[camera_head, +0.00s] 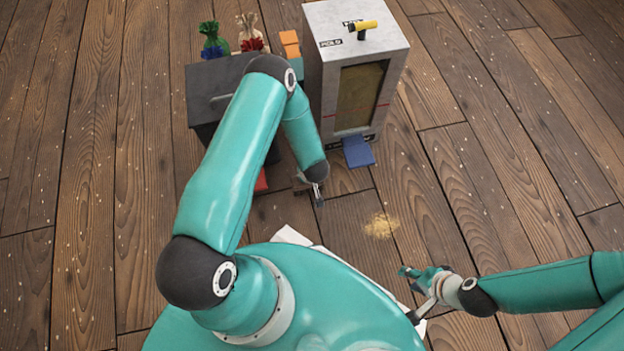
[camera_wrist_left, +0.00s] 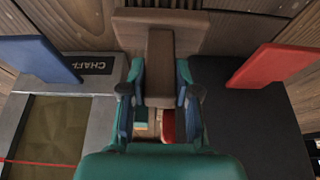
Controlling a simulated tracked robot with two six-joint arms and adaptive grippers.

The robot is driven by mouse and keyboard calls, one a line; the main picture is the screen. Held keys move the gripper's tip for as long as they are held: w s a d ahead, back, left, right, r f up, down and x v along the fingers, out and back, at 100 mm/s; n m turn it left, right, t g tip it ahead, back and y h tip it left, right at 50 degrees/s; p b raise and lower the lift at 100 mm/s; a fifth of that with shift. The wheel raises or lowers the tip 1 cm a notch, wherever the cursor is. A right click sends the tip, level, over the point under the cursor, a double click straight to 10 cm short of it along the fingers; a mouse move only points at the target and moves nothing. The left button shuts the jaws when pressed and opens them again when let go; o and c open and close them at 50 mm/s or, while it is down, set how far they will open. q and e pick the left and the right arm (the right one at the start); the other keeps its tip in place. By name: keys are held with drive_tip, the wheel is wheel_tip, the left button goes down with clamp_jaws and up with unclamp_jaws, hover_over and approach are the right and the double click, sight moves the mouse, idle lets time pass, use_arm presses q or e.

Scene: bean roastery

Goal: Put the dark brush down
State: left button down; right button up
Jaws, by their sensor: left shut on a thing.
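The dark brush (camera_wrist_left: 160,68) shows in the left wrist view as a brown handle with a wide brown head at its far end. My left gripper (camera_wrist_left: 160,100) is shut on its handle, one finger on each side. In the head view, my left gripper (camera_head: 314,192) is low in front of the gap between the black box and the grey cabinet; the brush is too small there to make out clearly. My right gripper (camera_head: 425,280) is at the lower right, away from the brush; its jaw opening is unclear.
The grey cabinet (camera_head: 391,78) has a blue flap (camera_head: 358,151) and a yellow-handled tool (camera_head: 364,27) on top. The black box (camera_head: 207,80) has a red flap (camera_head: 262,182). Pale spilled bits (camera_head: 380,226) lie on the floor. Floor at the far left is clear.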

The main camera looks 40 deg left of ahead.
use_arm(q)
drive_tip(key=shift+f, duration=1.15)
drive_tip(key=shift+f+b, duration=0.15)
drive_tip(key=shift+b, duration=0.2)
drive_tip(key=c, duration=0.8)
unclamp_jaws()
drive_tip(key=shift+c, duration=0.2)
